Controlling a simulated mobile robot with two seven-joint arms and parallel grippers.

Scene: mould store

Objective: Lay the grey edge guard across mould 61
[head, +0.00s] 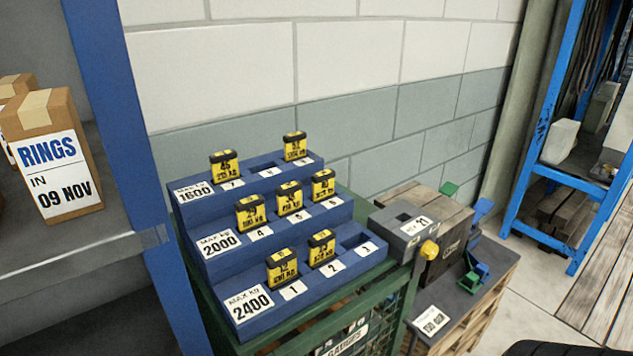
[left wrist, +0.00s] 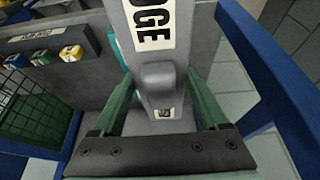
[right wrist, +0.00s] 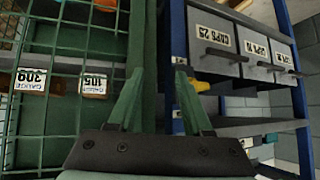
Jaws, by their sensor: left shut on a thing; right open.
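My left gripper (left wrist: 166,80) is shut on the grey edge guard (left wrist: 158,75) in the left wrist view. The guard is a long grey bar with a white label ending in "DGE", and it runs up out of the picture between the green fingers. My right gripper (right wrist: 158,75) is open with nothing between its fingers. Neither gripper shows in the head view. A dark block (head: 440,262) sits on a pallet at the right in the head view; I cannot read the number 61 on anything.
A blue stepped rack (head: 262,190) holds several yellow weights on a green mesh cage (head: 345,330). A grey box (head: 410,228) stands beside it. A blue shelf (head: 560,175) is at the far right. The right wrist view shows grey drawers (right wrist: 215,62) and green mesh (right wrist: 50,120) close to the fingers.

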